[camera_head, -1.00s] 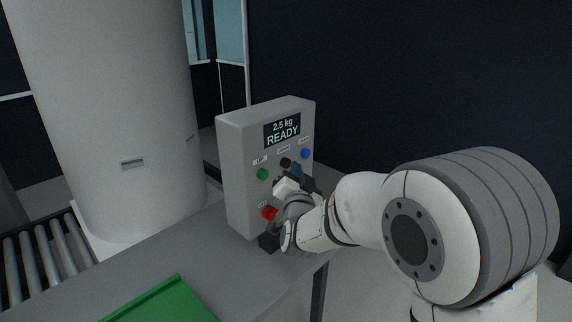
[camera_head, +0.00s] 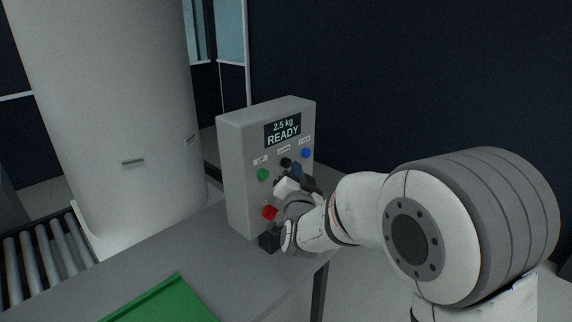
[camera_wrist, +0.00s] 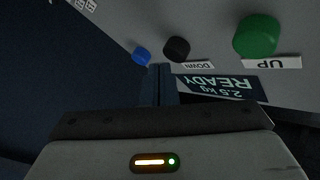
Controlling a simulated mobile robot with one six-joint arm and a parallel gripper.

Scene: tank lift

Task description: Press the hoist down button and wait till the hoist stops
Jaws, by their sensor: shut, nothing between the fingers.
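The grey control box (camera_head: 237,150) stands on the bench, its display (camera_head: 282,130) reading "2.5 kg READY". The black button (camera_head: 285,162) sits under a DOWN label, between the green UP button (camera_head: 263,174) and the blue button (camera_head: 305,153). In the wrist view the black button (camera_wrist: 176,49) lies just past the tips of my gripper (camera_wrist: 158,70), with the blue button (camera_wrist: 141,56) to its left. My gripper is shut and empty, close in front of the panel by the black button. I cannot tell whether it touches the button.
A red button (camera_head: 270,213) sits low on the box near my wrist. A large pale column (camera_head: 115,100) stands at the left, beside a roller conveyor (camera_head: 45,260). A green tray (camera_head: 165,302) lies on the grey bench (camera_head: 215,258).

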